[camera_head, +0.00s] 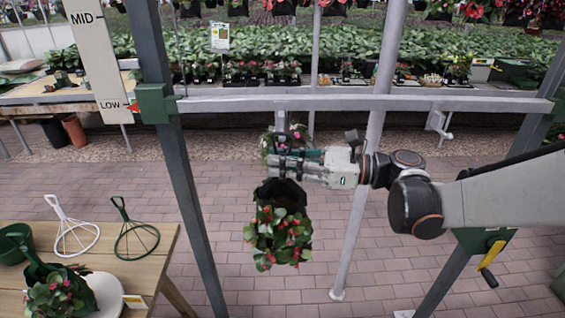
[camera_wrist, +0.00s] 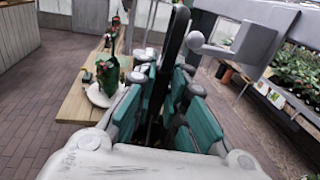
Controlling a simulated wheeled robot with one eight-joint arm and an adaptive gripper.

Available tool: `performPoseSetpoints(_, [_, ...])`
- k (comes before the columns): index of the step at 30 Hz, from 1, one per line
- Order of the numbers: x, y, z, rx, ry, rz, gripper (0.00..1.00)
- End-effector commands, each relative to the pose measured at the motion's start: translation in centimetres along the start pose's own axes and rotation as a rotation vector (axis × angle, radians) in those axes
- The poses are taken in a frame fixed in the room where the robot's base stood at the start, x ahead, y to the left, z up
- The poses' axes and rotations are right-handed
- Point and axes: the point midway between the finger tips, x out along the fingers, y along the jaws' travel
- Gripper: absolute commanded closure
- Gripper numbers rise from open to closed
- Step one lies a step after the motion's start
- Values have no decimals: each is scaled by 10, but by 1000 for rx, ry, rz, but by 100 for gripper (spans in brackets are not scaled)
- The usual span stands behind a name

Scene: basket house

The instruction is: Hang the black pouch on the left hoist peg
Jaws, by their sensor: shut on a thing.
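The black pouch (camera_head: 281,190) with red flowers and green leaves hangs upright below my gripper (camera_head: 285,163) in the head view. My gripper is shut on its black hanger (camera_wrist: 177,38), which rises between the fingers (camera_wrist: 172,105) in the wrist view. The left hoist peg (camera_head: 281,121) shows under the crossbar (camera_head: 350,103), just above my gripper. In the wrist view its pale ball end (camera_wrist: 195,40) is close beside the hanger, to its right. I cannot tell whether they touch. The right peg (camera_head: 437,122) is empty.
Hoist posts (camera_head: 180,170) stand either side, with a yellow-handled crank (camera_head: 490,258) at right. The height scale's red pointer (camera_head: 134,107) is at LOW. A wooden table (camera_head: 150,240) at left holds another planted pouch (camera_head: 58,290) and wire stands (camera_head: 135,235). Brick floor is clear below the pouch.

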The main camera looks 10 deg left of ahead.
Motion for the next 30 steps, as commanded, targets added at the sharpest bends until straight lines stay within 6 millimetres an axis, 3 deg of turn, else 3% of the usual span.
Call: performPoseSetpoints(30, [6,-31,1,0,-3,0,100])
